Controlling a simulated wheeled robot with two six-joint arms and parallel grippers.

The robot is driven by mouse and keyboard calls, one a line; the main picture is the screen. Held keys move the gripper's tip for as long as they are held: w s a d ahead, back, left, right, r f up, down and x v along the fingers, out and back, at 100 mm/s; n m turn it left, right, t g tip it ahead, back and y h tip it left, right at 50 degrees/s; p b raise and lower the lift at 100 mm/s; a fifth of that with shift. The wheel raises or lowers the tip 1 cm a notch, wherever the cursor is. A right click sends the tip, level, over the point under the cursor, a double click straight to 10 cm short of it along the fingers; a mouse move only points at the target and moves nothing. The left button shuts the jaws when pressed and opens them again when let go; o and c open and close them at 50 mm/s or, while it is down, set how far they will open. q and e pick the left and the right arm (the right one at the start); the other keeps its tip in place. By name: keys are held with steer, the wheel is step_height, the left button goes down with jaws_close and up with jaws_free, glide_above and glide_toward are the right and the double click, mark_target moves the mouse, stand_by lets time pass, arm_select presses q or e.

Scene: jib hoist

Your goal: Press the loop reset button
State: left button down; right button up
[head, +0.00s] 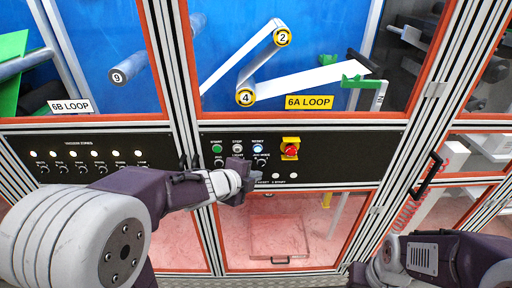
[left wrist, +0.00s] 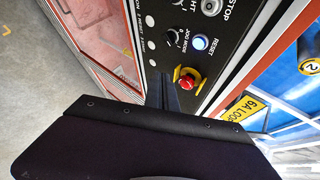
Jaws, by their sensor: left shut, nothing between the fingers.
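The reset button (head: 257,148) is a round button glowing pale blue on the black control panel, under a RESET label. It also shows lit in the left wrist view (left wrist: 199,43). My left gripper (head: 243,176) is shut and empty, in front of the panel just below and left of the reset button in the head view. In the left wrist view its dark fingers (left wrist: 162,94) point at the panel, apart in the picture from the button. I cannot tell the gap to the panel. My right arm is low at the right, its gripper (head: 362,274) partly visible at the bottom edge.
A red emergency stop (head: 291,150) on a yellow base sits right of the reset button. Green start (head: 217,149) and pale stop (head: 237,149) buttons sit left of it. A black door handle (head: 427,177) sticks out at the right. A 6A LOOP sign (head: 309,102) is above.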

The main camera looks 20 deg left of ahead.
mark_target(258, 149)
arm_select(q)
steer(key=w, duration=0.2)
steer(key=w+a+p, duration=0.1)
steer(key=w, duration=0.2)
steer(key=w+a+p, duration=0.1)
steer(key=w, duration=0.2)
steer(key=shift+w, duration=0.25)
stand_by(0.4)
steer(key=shift+w, duration=0.1)
stand_by(1.4)
steer(key=shift+w+a+p, duration=0.1)
steer(key=shift+w+p, duration=0.25)
